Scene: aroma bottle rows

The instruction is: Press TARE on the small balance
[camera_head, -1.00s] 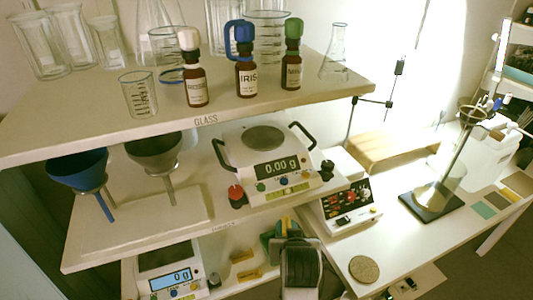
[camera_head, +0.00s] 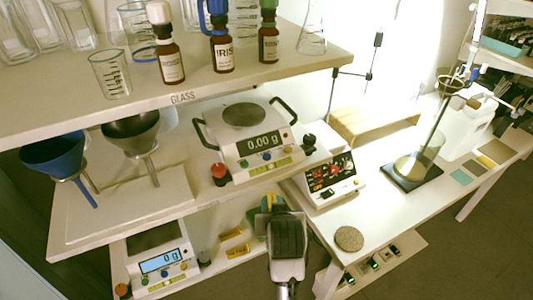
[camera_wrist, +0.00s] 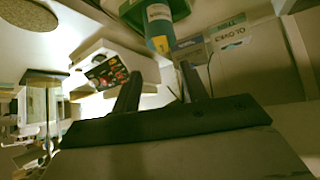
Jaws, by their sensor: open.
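Two balances show in the head view. A white balance (camera_head: 249,145) with a round pan, black side handles and a "0.00 g" display stands on the middle shelf. Another white balance (camera_head: 159,264) with a square pan and a blue-lit "0 g" display stands on the lower shelf at left. Both have coloured buttons on their fronts; the button lettering is too small to read. My gripper (camera_wrist: 160,88) is open and empty in the wrist view, its two dark fingers apart. In the head view it is right of the lower balance, and its fingertips are hidden behind its body.
Brown dropper bottles (camera_head: 222,52) and glassware stand on the top shelf. Funnels (camera_head: 131,137) stand left of the upper balance. Yellow blocks (camera_head: 236,250) lie near my gripper on the lower shelf.

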